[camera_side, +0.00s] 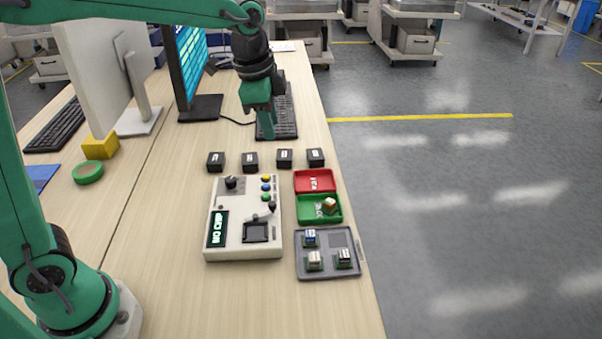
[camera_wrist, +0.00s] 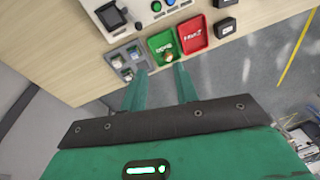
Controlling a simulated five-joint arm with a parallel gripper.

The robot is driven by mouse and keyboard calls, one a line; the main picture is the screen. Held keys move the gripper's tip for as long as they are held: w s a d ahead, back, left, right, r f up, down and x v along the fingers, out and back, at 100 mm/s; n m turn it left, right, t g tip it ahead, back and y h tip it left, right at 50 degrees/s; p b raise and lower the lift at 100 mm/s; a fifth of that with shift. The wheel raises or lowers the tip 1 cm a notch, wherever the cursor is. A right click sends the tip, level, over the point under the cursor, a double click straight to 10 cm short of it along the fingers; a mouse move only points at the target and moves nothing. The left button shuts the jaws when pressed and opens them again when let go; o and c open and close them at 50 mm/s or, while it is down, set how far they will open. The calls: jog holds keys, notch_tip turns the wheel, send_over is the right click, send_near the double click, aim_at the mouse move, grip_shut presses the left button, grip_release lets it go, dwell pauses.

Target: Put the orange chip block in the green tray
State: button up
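The orange chip block (camera_side: 329,205) lies in the right part of the green tray (camera_side: 307,214), looking slightly tilted. In the wrist view the block (camera_wrist: 168,57) shows at the near edge of the green tray (camera_wrist: 155,40), beyond my fingertips. My gripper (camera_side: 265,128) hangs over the table by the keyboard, well behind and to the left of the tray in the side view. In the wrist view my gripper's (camera_wrist: 159,82) two green fingers stand apart with nothing between them.
A red tray (camera_side: 315,181) sits just behind the green one. A grey tray (camera_side: 328,272) in front holds several chip blocks and one empty pocket. A white test device (camera_side: 243,240) stands to the left. Several small black boxes (camera_side: 250,160) line up behind it. Monitors and a keyboard (camera_side: 285,118) are farther back.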

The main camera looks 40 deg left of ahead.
jog(key=s+a+n+t, duration=0.1)
jog(key=s+a+n, duration=0.2)
jog(key=s, duration=0.7)
jog(key=s+a+n+t, duration=0.2)
jog(key=s+a+n, duration=0.1)
jog(key=s+n, duration=0.4)
jog(key=s, duration=0.3)
jog(key=shift+s+a+f+n, duration=0.2)
jog(key=shift+n, duration=0.2)
